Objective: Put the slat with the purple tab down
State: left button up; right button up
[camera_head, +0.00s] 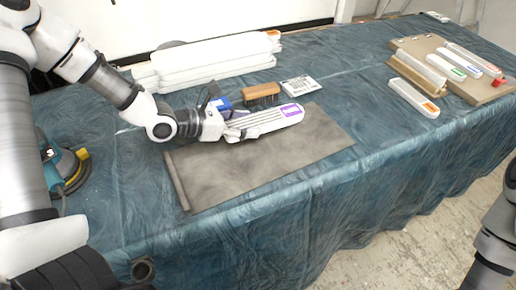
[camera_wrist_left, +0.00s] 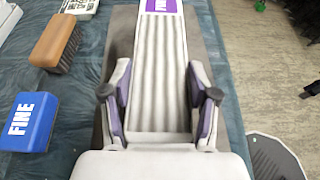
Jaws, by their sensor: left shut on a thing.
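The slat with the purple tab (camera_head: 274,121) is a long white ridged piece with a purple label at its far end. My left gripper (camera_head: 234,130) is shut on its near part, over the grey mat (camera_head: 245,164). In the left wrist view the slat (camera_wrist_left: 160,75) runs straight away between the two fingers of the left gripper (camera_wrist_left: 160,100), its purple label marked FINE at the top. I cannot tell whether the slat touches the mat. The right gripper is not seen; only part of my right arm shows at the lower right.
A blue block (camera_wrist_left: 28,121) marked FINE, a wooden brush (camera_head: 261,92) and a printed card (camera_head: 300,86) lie behind the mat. White slats (camera_head: 205,60) are stacked at the back. A board (camera_head: 418,46) with several colour-tabbed slats is at right. A sander (camera_head: 62,165) stands left. The mat's right part is clear.

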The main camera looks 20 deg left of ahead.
aim_at(247, 153)
pick_arm(q)
notch_tip(247, 153, down, 9)
jog(key=shift+w+r+b, duration=0.1)
jog(key=shift+r+b, duration=0.1)
jog(key=shift+b, duration=0.55)
jog(key=shift+f, duration=0.1)
jog(key=o, duration=1.3)
jog(key=shift+f, duration=0.1)
jog(key=shift+c, duration=0.2)
